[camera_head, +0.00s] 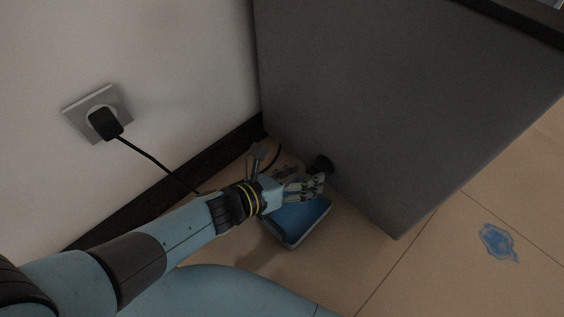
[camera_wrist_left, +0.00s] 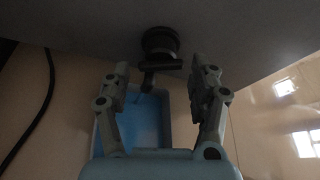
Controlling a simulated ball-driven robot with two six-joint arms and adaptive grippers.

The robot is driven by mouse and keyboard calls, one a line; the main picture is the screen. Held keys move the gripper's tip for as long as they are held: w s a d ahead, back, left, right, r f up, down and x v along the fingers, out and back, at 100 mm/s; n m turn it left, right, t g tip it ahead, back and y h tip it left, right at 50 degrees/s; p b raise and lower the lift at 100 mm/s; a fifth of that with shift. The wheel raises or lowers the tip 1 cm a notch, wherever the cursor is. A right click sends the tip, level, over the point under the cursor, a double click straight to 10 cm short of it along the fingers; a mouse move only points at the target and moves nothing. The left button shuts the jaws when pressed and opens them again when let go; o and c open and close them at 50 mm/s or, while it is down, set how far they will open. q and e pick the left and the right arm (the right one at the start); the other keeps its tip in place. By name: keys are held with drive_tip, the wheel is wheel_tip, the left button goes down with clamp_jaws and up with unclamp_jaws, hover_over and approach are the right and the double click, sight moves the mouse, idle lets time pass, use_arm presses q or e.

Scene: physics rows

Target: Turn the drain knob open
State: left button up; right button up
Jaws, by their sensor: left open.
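The dark round drain knob (camera_head: 321,164) sticks out low on the grey cabinet side (camera_head: 390,90) in the head view. It also shows at the top middle of the left wrist view (camera_wrist_left: 160,41), with a dark crossbar and short stem below it. My left gripper (camera_head: 322,181) is close to the knob. In the left wrist view its two fingers (camera_wrist_left: 160,75) are spread, one on each side of the crossbar and stem, with gaps between. Nothing is held. My right gripper is not seen.
A blue tray (camera_head: 291,241) sits on the tiled floor under my left gripper. A blue puddle (camera_head: 497,241) lies on the floor at right. A black plug (camera_head: 104,123) with a cable is in the wall socket (camera_head: 81,107) at left.

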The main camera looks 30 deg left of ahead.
use_arm(q)
drive_tip(key=v, duration=0.8)
